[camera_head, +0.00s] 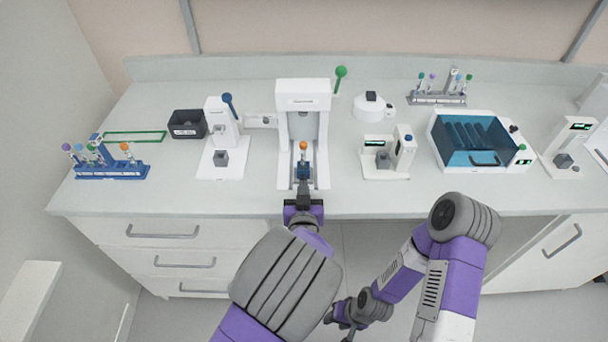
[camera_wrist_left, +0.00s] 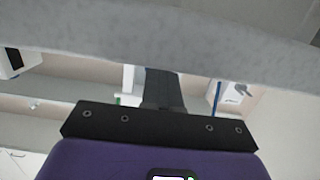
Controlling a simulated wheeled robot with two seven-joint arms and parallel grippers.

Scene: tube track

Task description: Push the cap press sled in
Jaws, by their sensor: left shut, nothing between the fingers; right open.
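The cap press (camera_head: 302,101) is a tall white machine at the middle of the bench, with a green-knobbed lever (camera_head: 340,73) at its right. Its sled (camera_head: 304,170) is a small blue holder on a track in front of the press opening, carrying an upright orange-capped tube (camera_head: 303,147). My left gripper (camera_head: 304,187) is shut and empty at the front end of the track, just in front of the sled. I cannot tell whether it touches it. Its shut fingers also show in the left wrist view (camera_wrist_left: 161,88). My right gripper (camera_head: 340,318) is low, below the bench edge, and open.
A white device with a blue lever (camera_head: 221,135) stands left of the press, a small white device (camera_head: 388,156) right. Further out are a blue tube rack (camera_head: 112,171), a dark bin (camera_head: 188,124) and a blue-lidded machine (camera_head: 437,125). The bench front edge runs under my left arm.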

